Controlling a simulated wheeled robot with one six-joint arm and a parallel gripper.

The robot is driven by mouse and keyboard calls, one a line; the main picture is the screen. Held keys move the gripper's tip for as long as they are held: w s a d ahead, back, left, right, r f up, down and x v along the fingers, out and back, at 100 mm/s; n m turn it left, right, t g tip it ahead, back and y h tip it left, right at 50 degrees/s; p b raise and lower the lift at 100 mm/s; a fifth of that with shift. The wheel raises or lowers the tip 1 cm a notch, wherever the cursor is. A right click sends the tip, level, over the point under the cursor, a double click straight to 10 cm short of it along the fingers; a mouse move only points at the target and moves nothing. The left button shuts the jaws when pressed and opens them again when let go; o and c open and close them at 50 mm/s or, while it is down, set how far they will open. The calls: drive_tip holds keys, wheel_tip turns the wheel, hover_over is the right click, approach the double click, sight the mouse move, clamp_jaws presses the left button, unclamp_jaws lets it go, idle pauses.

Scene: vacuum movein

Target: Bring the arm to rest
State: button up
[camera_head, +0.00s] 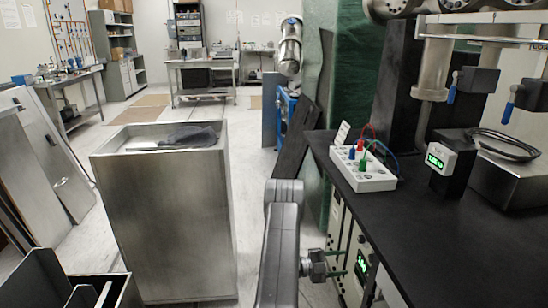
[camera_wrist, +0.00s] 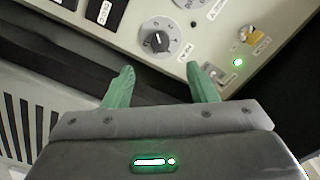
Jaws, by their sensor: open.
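My gripper (camera_wrist: 164,84) has two green fingers that stand apart with nothing between them. In the wrist view they point at a grey instrument panel (camera_wrist: 205,20) with a black rotary knob (camera_wrist: 157,38) just beyond the fingertips. A toggle switch (camera_wrist: 215,72) and a lit green lamp (camera_wrist: 238,62) are to the right of the knob. In the head view my arm reaches forward at bottom centre, and the gripper (camera_head: 337,262) faces right toward the panels under the black bench. Whether the fingertips touch the panel cannot be told.
The black bench (camera_head: 450,230) rises close on the right, with a white block (camera_head: 362,170) holding coloured leads and a metal box (camera_head: 510,180). A tall metal cabinet (camera_head: 165,220) stands left of my arm.

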sight(370, 259)
drive_tip(key=d, duration=1)
drive_tip(key=shift+w+b, duration=0.35)
drive_tip(key=shift+w, duration=0.05)
drive_tip(key=shift+a, duration=0.1)
